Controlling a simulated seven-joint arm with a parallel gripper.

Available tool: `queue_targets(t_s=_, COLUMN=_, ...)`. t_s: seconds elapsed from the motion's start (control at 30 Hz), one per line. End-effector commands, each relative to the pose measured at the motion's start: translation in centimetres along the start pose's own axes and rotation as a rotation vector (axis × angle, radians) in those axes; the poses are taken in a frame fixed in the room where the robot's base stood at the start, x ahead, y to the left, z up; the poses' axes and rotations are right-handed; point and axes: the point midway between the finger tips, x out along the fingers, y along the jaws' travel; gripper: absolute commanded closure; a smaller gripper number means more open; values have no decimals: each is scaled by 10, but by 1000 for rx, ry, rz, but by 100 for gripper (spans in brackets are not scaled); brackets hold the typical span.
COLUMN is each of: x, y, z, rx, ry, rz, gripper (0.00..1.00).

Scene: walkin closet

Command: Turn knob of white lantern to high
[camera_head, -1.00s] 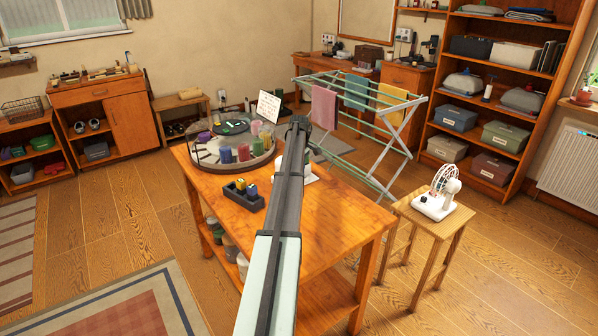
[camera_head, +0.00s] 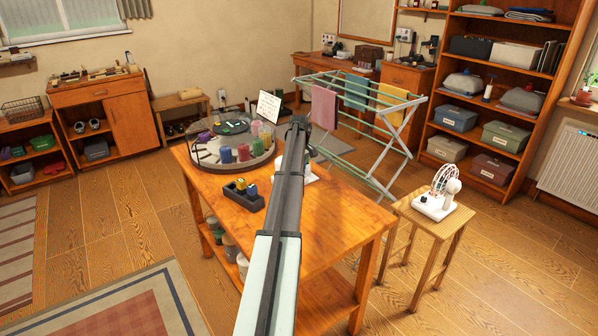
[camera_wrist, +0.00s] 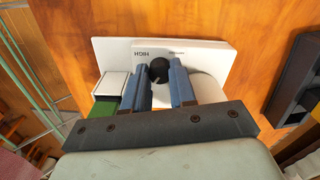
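The white lantern (camera_wrist: 215,52) fills the middle of the wrist view, with a flat white base and the word HIGH on its face. Its round black knob (camera_wrist: 158,70) has a small pale mark at its lower edge, not at the word. My gripper (camera_wrist: 160,73) has its two blue fingers on either side of the knob, with little or no gap visible; it appears shut on it. In the head view, the lantern (camera_head: 309,174) is mostly hidden behind my arm, on the wooden table (camera_head: 335,225).
A round tray (camera_head: 203,160) of coloured candles and a dark divided holder (camera_head: 243,197) stand left of my arm. A white fan (camera_head: 438,195) is on a stool at right. A drying rack (camera_head: 360,110) stands behind. The table's front right is clear.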

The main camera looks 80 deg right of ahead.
Motion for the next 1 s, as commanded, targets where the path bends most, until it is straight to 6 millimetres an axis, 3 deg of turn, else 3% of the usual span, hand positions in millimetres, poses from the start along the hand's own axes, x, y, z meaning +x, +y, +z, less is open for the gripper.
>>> queue_targets(t_s=0.27, x=0, y=0, z=0, rx=-1, ry=0, rz=0, gripper=48)
queue_targets(t_s=0.6, x=-5, y=0, z=0, rx=-1, ry=1, rz=1, gripper=48)
queue_targets(t_s=0.77, x=-24, y=1, z=0, rx=-1, ry=1, rz=1, gripper=48)
queue_targets(t_s=1.0, x=-71, y=1, z=-1, rx=-1, ry=2, rz=2, gripper=48)
